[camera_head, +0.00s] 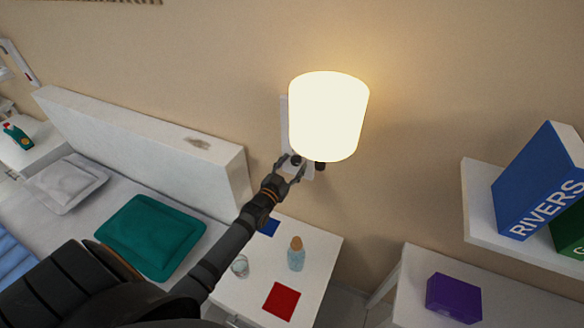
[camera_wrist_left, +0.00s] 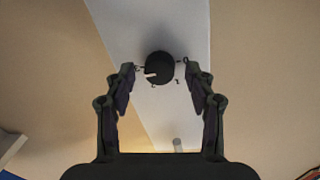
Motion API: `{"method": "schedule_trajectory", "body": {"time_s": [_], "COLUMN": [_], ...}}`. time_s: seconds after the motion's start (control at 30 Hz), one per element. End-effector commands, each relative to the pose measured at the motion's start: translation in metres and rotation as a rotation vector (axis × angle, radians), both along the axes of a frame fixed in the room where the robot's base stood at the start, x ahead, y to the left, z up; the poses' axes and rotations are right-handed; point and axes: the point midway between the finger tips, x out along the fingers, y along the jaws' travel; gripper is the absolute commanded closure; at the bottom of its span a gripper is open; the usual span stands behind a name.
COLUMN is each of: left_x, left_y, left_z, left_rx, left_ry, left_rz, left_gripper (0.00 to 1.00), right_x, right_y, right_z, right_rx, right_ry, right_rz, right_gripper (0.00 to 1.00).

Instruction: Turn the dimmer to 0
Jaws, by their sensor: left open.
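The dimmer is a round black knob (camera_wrist_left: 160,67) on a white wall plate (camera_wrist_left: 180,110). A pale pointer mark on the knob points to the left in the wrist view. Small dark marks ring the knob, too small to read with certainty. In the head view the knob (camera_head: 297,160) sits below the lit lamp shade (camera_head: 328,115). My left gripper (camera_head: 290,163) is open at the plate. In the wrist view its fingers (camera_wrist_left: 160,78) stand apart on either side of the knob, with visible gaps. My right gripper is not in view.
A nightstand (camera_head: 325,262) below my left arm holds a blue bottle (camera_head: 296,258), a glass (camera_head: 240,266) and a red square (camera_head: 281,301). The bed's headboard (camera_head: 140,125) is to the left. A shelf with books (camera_head: 545,185) and a purple box (camera_head: 453,297) are right.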

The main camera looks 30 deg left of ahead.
Motion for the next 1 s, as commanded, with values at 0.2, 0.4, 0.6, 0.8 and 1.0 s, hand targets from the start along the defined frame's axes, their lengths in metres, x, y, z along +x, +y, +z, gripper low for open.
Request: {"method": "schedule_trajectory", "body": {"time_s": [0.2,0.4,0.6,0.8,1.0], "left_x": [-0.0004,-0.0005,-0.0006,-0.0006,-0.0007], "left_y": [-0.0001,-0.0001,0.0000,0.0000,0.0002], "left_z": [0.0000,-0.0001,-0.0003,-0.0012,-0.0023], "left_rx": [0.000,0.000,-0.004,-0.050,-0.173], "left_ry": [0.000,0.000,0.000,-0.003,-0.010], "left_rz": [0.000,0.000,0.000,-0.001,0.000], "left_gripper": [0.63,0.90,1.00,1.00,1.00], "right_x": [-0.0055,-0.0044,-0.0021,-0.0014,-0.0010], "right_y": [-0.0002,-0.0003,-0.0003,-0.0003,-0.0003], "right_z": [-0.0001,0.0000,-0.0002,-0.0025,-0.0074], "right_rx": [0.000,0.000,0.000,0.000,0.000], "right_ry": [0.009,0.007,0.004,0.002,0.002], "right_rz": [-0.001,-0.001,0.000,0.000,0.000], "right_gripper": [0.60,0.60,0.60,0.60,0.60]}}
